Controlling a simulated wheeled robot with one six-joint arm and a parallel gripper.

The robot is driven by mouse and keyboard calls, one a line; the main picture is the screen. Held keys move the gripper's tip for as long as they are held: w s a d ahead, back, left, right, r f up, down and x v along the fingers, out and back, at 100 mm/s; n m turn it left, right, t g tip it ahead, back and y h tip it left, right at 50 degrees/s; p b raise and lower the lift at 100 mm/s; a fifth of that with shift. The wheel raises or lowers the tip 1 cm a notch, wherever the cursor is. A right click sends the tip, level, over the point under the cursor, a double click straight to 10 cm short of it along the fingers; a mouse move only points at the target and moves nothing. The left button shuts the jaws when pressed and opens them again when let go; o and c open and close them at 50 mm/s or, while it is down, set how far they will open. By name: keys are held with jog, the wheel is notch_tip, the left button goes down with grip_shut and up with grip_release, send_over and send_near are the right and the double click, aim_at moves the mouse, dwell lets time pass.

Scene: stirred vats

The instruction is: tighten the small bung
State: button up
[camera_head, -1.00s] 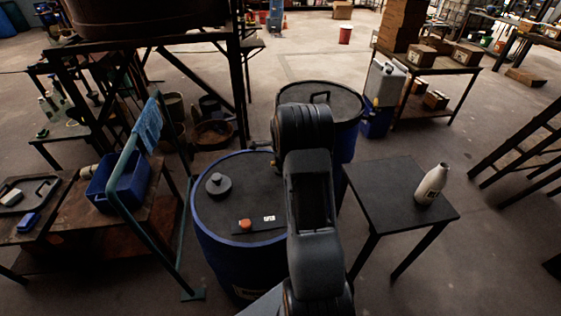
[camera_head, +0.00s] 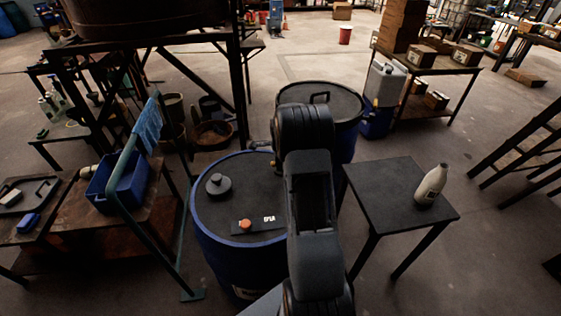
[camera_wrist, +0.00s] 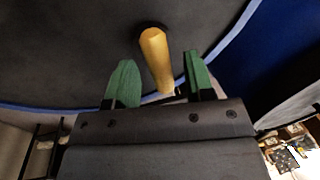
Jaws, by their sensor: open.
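The blue vat (camera_head: 225,262) stands in the middle of the head view with a dark lid (camera_head: 240,199). A larger dark bung (camera_head: 218,185) with a raised knob sits on the lid's left side. In the wrist view, a yellow, brass-like upright piece (camera_wrist: 155,60), perhaps the small bung, stands on the dark lid. My gripper (camera_wrist: 158,68) has its two green fingers apart, one on each side of this piece, with visible gaps. In the head view my arm covers the lid's right part and hides the fingers.
A dark plate (camera_head: 256,225) with an orange button and a small white-lettered display lies on the lid. A second blue drum (camera_head: 346,140) stands behind. A black table (camera_head: 385,190) with a pale bottle (camera_head: 431,186) is at right. A green rail (camera_head: 145,215) stands at left.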

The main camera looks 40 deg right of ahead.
notch_tip(320, 180, up, 13)
jog(key=s+a, duration=0.1)
jog(key=s, duration=0.1)
jog(key=shift+s+r+b, duration=0.2)
jog(key=shift+b, duration=0.15)
dwell(0.6)
